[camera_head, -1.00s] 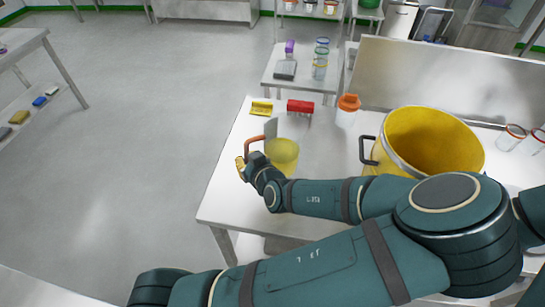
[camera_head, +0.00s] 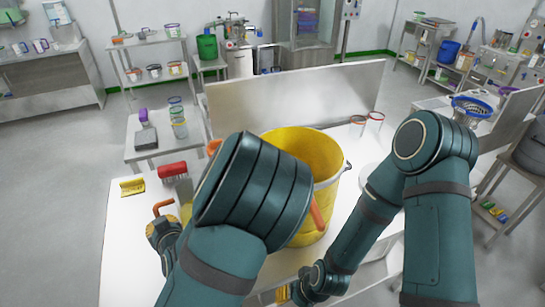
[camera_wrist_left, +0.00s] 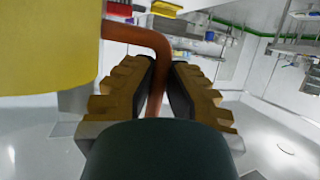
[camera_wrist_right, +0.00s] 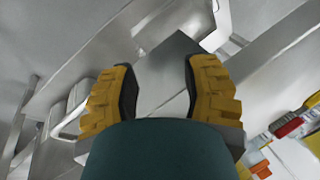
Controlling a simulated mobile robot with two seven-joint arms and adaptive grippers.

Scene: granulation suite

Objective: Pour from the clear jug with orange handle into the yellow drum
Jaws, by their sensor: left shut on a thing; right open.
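The clear jug (camera_head: 187,211) with yellow contents stands largely hidden behind my left arm in the head view. Its orange handle (camera_head: 161,206) shows to the left. My left gripper (camera_head: 166,228) is shut on that handle; the left wrist view shows the handle (camera_wrist_left: 158,42) between the fingers (camera_wrist_left: 162,78) and the yellow-filled jug body (camera_wrist_left: 45,45) at upper left. The open yellow drum (camera_head: 322,152) stands on the table to the jug's right, partly covered by my left arm. My right gripper (camera_head: 284,294) is low at the table's front, open and empty in its wrist view (camera_wrist_right: 160,75).
A red brush (camera_head: 172,170) and a yellow scoop-like item (camera_head: 132,187) lie behind the jug. A steel back panel (camera_head: 300,95) rises behind the drum. Two clear containers (camera_head: 374,121) stand right of it. The table's left front (camera_head: 125,255) is bare.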

